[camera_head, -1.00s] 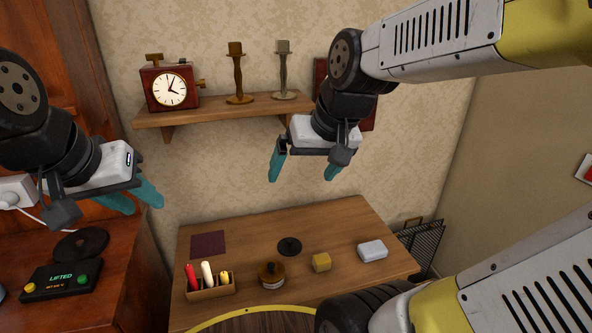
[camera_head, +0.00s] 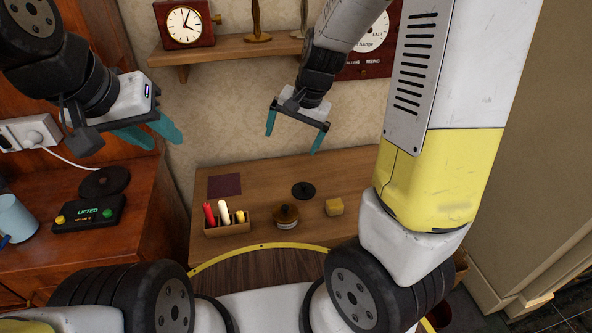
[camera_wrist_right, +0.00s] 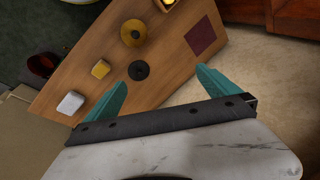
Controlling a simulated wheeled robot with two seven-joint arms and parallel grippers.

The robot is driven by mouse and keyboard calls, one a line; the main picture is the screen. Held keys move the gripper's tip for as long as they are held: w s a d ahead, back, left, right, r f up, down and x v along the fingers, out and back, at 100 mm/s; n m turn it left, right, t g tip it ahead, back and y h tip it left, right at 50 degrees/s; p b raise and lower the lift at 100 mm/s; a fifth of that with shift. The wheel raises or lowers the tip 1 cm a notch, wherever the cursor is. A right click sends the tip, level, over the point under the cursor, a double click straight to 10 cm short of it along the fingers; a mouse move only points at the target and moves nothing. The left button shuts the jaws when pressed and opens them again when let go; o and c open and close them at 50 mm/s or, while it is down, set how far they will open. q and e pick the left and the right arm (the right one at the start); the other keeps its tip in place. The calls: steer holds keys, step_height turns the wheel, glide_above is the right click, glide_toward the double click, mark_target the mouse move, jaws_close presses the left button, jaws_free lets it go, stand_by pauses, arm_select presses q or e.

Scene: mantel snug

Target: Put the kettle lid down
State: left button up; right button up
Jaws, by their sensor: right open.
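A flat black disc with a small raised centre (camera_head: 303,190) lies on the wooden table; it also shows in the right wrist view (camera_wrist_right: 139,70). I cannot tell for sure that it is the kettle lid. No kettle is recognisable. My right gripper (camera_head: 291,142) is open and empty, above the table with its fingers pointing down. In its wrist view the fingers (camera_wrist_right: 160,80) are apart with nothing between them. My left gripper (camera_head: 163,145) is at the left, its fingers apart and empty, in front of the wall.
A white block (camera_wrist_right: 71,103) shows in the wrist view. A left cabinet holds a "LIFTED" control box (camera_head: 88,214), dark round plate (camera_head: 104,182) and blue mug (camera_head: 14,218).

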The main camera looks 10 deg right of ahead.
steer(key=w+f+m+g+h, duration=0.15)
steer(key=w+f, duration=0.25)
steer(key=f, duration=0.7)
steer(key=m+h, duration=0.2)
steer(key=h, duration=0.1)
glide_toward(303, 185)
steer(key=x, duration=0.2)
steer(key=shift+t, duration=0.35)
steer(key=shift+s+x, duration=0.15)
steer(key=shift+x, duration=1.8)
steer(key=shift+s+x, duration=0.15)
steer(key=shift+x, duration=1.8)
steer(key=shift+f, duration=0.1)
steer(key=shift+c, duration=0.2)
